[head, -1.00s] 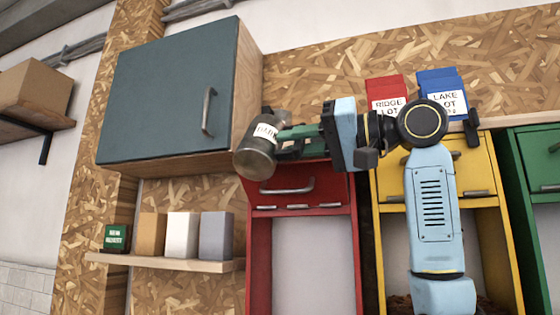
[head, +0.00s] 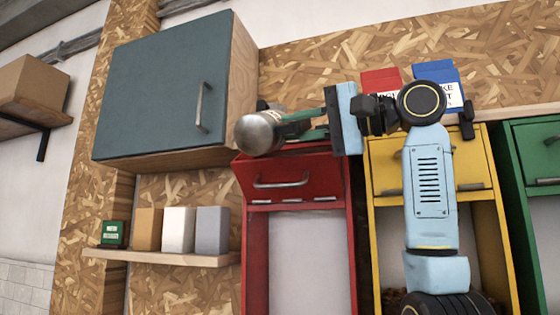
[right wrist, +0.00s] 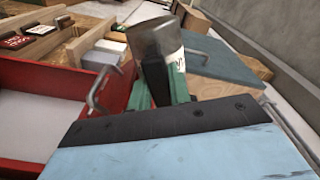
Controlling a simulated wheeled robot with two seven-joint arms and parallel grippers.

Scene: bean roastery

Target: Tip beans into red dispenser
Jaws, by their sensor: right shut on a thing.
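My right gripper (head: 298,127) is shut on a metal scoop-like cup (head: 259,133) with a white label. In the head view the cup lies tilted on its side just above the red dispenser (head: 285,165), its rounded silvery end towards me. In the right wrist view the cup (right wrist: 153,40) sits between the green fingers (right wrist: 160,95), and part of its label shows. The red dispenser's front with its handle also shows at the left there (right wrist: 120,90). The cup's mouth and any beans in it are hidden. My left gripper is not in view.
A teal wall cabinet (head: 160,90) hangs close left of the cup. A small shelf (head: 165,257) with several boxes is below it. The yellow dispenser (head: 385,165) and green dispenser (head: 535,150) stand right. Red and blue lot bags (head: 437,72) stand behind my arm.

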